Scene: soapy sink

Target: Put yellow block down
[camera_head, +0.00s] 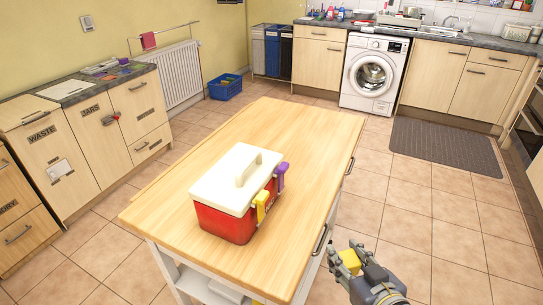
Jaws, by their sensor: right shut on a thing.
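The yellow block (350,262) is held in my right gripper (347,256), which is shut on it at the bottom right of the head view. Part of the block is hidden by the fingers. The gripper is beside the front right side of the wooden table (296,130), with floor tiles behind it in the picture. My left gripper is not in view.
A red box (225,223) with a white lid (228,184) and yellow and purple latches stands on the table. The table top around it is bare. Drawer cabinets (90,140) line the left wall. A washing machine (374,75) stands at the back.

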